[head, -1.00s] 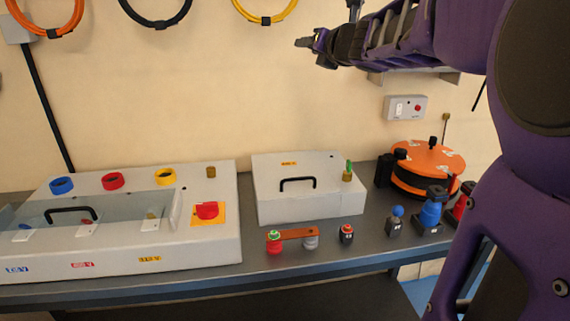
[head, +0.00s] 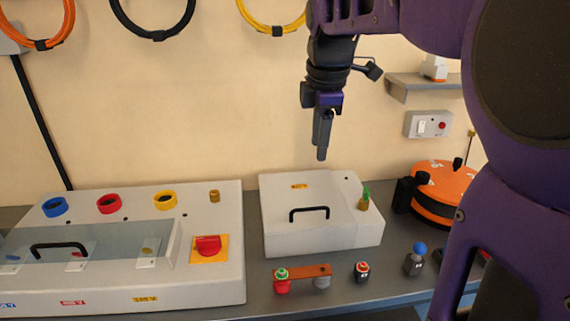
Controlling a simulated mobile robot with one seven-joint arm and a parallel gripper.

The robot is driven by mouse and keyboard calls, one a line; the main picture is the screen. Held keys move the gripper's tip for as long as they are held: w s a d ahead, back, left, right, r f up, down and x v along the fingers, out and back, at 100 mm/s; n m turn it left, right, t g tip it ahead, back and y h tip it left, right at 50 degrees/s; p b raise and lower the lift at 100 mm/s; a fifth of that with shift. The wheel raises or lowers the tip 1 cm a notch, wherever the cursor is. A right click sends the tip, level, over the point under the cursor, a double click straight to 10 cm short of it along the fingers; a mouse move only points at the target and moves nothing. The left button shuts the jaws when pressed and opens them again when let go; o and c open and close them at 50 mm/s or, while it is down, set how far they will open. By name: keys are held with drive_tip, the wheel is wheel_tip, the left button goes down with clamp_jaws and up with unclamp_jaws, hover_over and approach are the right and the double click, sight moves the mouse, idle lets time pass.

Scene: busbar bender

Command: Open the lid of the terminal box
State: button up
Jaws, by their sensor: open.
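The terminal box (head: 320,236) is a light grey box on the bench, right of the larger grey unit. Its lid (head: 328,192) lies shut and has a black arched handle (head: 309,213) near its front edge. A brass knob with a green top (head: 364,200) stands at the right of the box's top. My gripper (head: 321,157) points down above the rear of the lid, apart from it and from the handle. Nothing shows between its fingers; they overlap in this view, so the gap is hard to see.
A larger grey unit (head: 215,275) with a clear cover and a red switch (head: 208,245) stands left. In front of the box are a copper bar on red and grey posts (head: 302,272) and a small black-and-red part (head: 362,271). An orange reel (head: 443,190) stands right, below a wall shelf (head: 405,83).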

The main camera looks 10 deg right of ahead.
drive_tip(key=b, duration=0.3)
hover_over(309, 221)
drive_tip(key=s+x, duration=0.1)
drive_tip(key=x, duration=0.4)
drive_tip(key=s+x, duration=0.1)
drive_tip(key=x, duration=0.5)
drive_tip(key=s+x, duration=0.1)
drive_tip(key=x, duration=0.4)
drive_tip(key=shift+s+a+f, duration=0.2)
drive_tip(key=shift+f, duration=0.55)
clamp_jaws()
